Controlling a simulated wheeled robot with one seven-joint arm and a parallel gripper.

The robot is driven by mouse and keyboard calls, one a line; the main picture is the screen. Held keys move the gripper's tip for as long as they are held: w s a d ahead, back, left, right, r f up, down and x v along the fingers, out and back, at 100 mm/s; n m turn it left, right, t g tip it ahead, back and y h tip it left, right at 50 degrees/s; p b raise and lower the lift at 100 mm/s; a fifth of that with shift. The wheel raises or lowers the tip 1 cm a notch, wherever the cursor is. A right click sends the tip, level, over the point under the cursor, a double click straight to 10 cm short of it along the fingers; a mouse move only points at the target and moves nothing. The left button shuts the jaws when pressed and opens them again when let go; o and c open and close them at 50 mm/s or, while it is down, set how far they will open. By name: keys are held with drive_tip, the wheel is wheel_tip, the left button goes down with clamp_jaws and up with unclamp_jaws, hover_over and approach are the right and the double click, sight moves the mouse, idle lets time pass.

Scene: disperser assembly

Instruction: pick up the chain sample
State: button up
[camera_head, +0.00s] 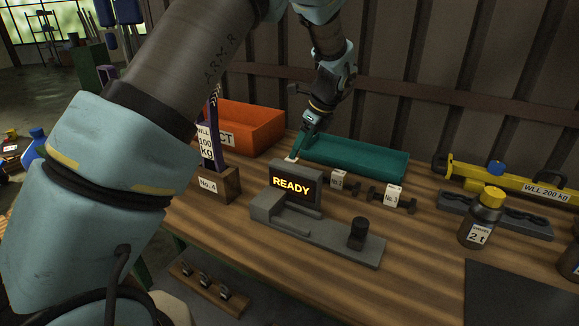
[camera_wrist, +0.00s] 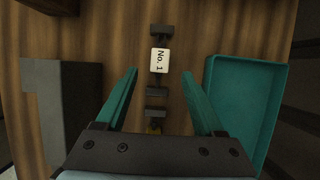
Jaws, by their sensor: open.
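My gripper (camera_head: 294,156) is open and points down at the table behind the grey device with the READY display. In the wrist view, a dark sample with a white tag reading No. 1 (camera_wrist: 160,61) lies lengthwise between my open fingers (camera_wrist: 160,73), not held. It has dark blocks at its ends. In the head view the No. 1 sample does not show; the device seems to hide it. Two similar tagged samples lie to the right, one (camera_head: 338,181) with a hard-to-read tag and one marked No. 3 (camera_head: 393,196). I cannot tell from the shapes which is the chain.
A teal tray (camera_head: 355,158) stands right beside my gripper and an orange bin (camera_head: 250,125) is to its left. The grey READY device (camera_head: 296,182) stands in front. A No. 4 wooden block (camera_head: 215,186), yellow-capped bottle (camera_head: 482,217) and yellow tool (camera_head: 510,181) stand around.

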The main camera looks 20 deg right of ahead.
drive_tip(key=shift+p+x, duration=1.1)
drive_tip(key=shift+x, duration=2.15)
drive_tip(key=shift+w+a+r, duration=0.1)
drive_tip(key=shift+a+r, duration=0.05)
drive_tip(key=shift+a, duration=0.05)
clamp_jaws()
